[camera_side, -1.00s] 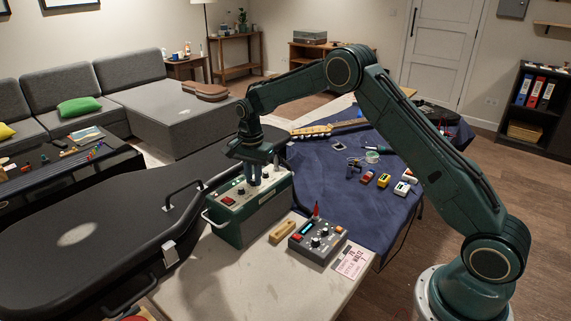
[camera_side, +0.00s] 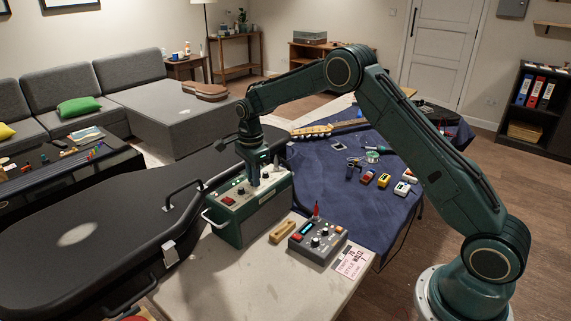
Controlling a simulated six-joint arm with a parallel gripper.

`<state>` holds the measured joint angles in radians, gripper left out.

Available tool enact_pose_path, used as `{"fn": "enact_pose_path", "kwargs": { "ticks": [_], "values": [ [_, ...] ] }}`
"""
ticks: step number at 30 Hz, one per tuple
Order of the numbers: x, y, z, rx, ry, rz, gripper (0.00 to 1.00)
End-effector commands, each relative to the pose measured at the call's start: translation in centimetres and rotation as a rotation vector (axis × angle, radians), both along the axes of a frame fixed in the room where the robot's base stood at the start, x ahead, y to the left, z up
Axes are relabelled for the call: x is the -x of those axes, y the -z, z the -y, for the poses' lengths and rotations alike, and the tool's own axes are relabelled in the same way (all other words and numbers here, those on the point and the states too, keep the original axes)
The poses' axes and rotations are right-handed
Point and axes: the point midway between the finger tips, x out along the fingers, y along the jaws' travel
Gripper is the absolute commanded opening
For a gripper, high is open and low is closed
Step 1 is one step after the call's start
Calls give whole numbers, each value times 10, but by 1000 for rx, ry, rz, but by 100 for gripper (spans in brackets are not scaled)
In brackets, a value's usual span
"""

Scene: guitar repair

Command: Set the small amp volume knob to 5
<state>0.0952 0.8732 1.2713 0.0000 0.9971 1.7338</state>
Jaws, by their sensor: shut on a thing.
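The small amp (camera_side: 258,217) is a green box with a pale top panel that carries several dark knobs, a red switch and a side handle. It stands on the pale bench top. My gripper (camera_side: 254,183) points down onto the middle of the panel and is shut on a knob there. The gripped knob is mostly hidden by the fingers, and its pointer and scale marks are too small to read. Another dark knob (camera_side: 240,190) shows just left of my fingers, and one more (camera_side: 265,175) just right.
A grey pedal-like box (camera_side: 318,240) with knobs and a small wooden block (camera_side: 282,232) lie right of the amp. A black guitar case (camera_side: 90,235) lies to the left. A blue cloth (camera_side: 345,190) holds a guitar neck (camera_side: 325,129) and several small items.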

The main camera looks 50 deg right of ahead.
Motion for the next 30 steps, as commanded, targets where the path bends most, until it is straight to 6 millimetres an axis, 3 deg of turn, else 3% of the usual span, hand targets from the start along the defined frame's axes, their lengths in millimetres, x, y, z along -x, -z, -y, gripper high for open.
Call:
{"fn": "enact_pose_path", "kwargs": {
  "ticks": [6,7,8,20,30],
  "values": [
    [0,0,0,0,5,0,4],
    [0,0,0,0,4,0,20],
    [0,0,0,0,4,0,25],
    [0,-2,0,0,3,1,25],
    [0,-20,0,0,2,1,25]
  ]
}}
